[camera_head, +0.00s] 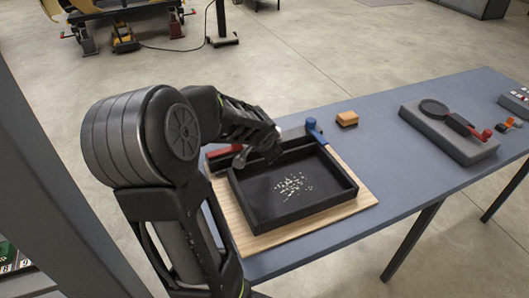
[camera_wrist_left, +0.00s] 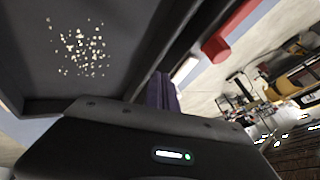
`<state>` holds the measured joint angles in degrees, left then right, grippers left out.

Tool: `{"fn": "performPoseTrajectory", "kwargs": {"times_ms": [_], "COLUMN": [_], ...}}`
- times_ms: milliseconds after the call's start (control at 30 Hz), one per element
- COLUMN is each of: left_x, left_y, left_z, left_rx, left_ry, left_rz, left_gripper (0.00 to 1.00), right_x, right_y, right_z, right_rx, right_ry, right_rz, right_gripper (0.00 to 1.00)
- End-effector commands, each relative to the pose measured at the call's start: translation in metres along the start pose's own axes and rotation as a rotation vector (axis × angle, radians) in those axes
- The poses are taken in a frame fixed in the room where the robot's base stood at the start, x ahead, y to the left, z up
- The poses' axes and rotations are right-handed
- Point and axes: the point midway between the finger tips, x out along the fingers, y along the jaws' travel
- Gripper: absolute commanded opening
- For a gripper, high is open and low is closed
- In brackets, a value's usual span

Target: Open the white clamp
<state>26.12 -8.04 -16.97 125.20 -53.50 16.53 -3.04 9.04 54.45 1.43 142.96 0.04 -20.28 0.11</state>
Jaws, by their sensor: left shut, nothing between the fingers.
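A black tray (camera_head: 253,208) with a scatter of pale specks inside lies on a light wooden board on the grey-blue table. It also shows in the wrist view (camera_wrist_left: 40,105). A red clamp part (camera_head: 224,151) is at its left back corner and a blue one (camera_head: 315,130) at its right back corner. The red part also shows in the wrist view (camera_wrist_left: 231,33). A small pale piece (camera_wrist_left: 184,70) near it may belong to the white clamp; I cannot make out that clamp clearly. My left gripper (camera_head: 243,160) is shut and empty over the tray's back left part. My right gripper is not in view.
An orange-topped block (camera_head: 347,118) sits behind the board. A grey fixture (camera_head: 450,140) with a dark round plate and red handle stands further right, with a small box (camera_head: 515,102) beyond. The table between board and fixture is clear.

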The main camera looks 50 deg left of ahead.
Motion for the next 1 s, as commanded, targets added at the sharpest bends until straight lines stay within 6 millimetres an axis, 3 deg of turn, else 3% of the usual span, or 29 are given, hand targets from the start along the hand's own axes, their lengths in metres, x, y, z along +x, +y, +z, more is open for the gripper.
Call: {"fn": "performPoseTrajectory", "kwargs": {"times_ms": [300, 433, 633, 1000], "left_x": [-0.058, -0.075, -0.083, -0.081], "left_y": [-0.002, -0.002, -0.002, 0.004], "left_z": [0.001, 0.002, 0.003, -0.003], "left_rx": [-0.001, -0.001, 0.002, 0.015], "left_ry": [0.003, 0.001, -0.002, 0.008], "left_rz": [0.0, 0.001, 0.002, 0.011], "left_gripper": [0.0, 0.0, 0.0, 0.0], "right_x": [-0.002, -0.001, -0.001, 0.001], "right_y": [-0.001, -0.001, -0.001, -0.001], "right_z": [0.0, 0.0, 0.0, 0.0], "right_rx": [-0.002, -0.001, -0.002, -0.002], "right_ry": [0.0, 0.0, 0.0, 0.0], "right_rz": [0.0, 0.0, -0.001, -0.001], "right_gripper": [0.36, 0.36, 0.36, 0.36]}}
